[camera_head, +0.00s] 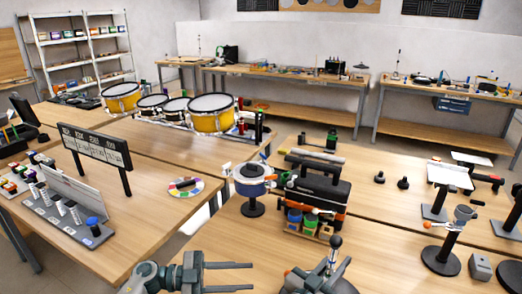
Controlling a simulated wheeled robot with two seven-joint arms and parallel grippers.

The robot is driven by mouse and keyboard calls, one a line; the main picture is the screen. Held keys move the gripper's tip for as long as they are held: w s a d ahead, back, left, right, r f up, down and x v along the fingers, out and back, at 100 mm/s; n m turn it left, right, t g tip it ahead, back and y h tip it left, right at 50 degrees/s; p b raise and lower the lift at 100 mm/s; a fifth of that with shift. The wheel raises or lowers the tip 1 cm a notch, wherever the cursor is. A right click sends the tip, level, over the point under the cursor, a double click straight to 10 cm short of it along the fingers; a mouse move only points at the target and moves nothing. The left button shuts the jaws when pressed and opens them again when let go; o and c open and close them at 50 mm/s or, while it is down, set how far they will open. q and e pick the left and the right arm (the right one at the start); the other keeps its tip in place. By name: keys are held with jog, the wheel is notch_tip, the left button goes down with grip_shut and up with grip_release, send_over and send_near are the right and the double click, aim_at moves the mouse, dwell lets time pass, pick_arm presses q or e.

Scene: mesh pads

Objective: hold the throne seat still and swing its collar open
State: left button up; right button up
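A round seat-like piece (250,189) with a pale top and a blue band stands on a short black post with a round base, centre of the head view. It seems to be the throne seat. Small orange and white parts stick out at its sides; I cannot tell which is the collar or whether it is open. My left gripper (252,277) is at the bottom edge, fingers apart and empty, pointing right, below and apart from the seat. Dark grey parts (318,284) at the bottom centre may belong to my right gripper; its fingers are unclear.
A black-and-orange tool caddy (316,195) stands close right of the seat. A post with an orange lever (446,246) stands at the right. A colour disc (186,187) lies at the left; a sign (96,149) and drums (211,113) stand beyond. The right table has bare wood between these.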

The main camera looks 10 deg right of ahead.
jog(key=shift+o, duration=1.2)
jog(key=shift+f, duration=0.2)
jog(key=v, duration=1.2)
jog(key=shift+r, duration=0.1)
